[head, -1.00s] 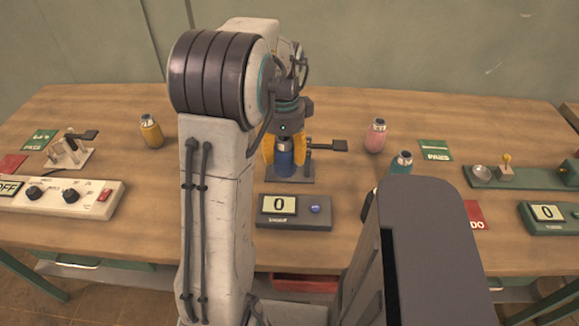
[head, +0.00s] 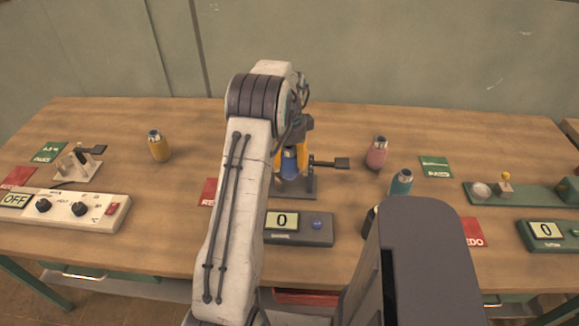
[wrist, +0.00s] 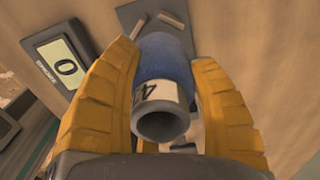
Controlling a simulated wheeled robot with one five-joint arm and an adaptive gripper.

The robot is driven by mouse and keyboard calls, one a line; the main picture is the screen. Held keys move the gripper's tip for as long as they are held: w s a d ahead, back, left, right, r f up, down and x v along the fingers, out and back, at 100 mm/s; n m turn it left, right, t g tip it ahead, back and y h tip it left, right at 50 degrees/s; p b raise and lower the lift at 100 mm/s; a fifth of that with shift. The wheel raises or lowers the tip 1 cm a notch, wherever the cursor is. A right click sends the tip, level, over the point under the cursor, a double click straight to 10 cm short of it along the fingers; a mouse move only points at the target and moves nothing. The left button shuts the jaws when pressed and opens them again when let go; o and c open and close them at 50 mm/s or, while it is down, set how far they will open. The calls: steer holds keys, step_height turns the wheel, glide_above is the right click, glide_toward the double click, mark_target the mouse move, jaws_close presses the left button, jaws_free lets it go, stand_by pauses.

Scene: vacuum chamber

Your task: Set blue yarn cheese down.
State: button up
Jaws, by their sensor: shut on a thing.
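The blue yarn cheese (head: 289,163) is a blue cylinder on a pale tube, upright between the yellow fingers of my gripper (head: 291,168) in the head view. Whether the cheese's lower end touches the plate is hidden.
A grey counter box (head: 298,232) reading 0 stands in front of the plate. A control box (head: 62,208) is at left, a green counter (head: 550,232) at right. Back-centre wood is clear.

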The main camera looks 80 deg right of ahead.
steer(key=shift+f+p, duration=0.3)
steer(key=shift+f, duration=1.75)
steer(key=shift+f, duration=0.2)
steer(key=o, duration=0.9)
steer(key=shift+r, duration=0.15)
step_height(320, 180, up, 12)
steer(key=shift+r, duration=0.1)
steer(key=shift+w, duration=0.1)
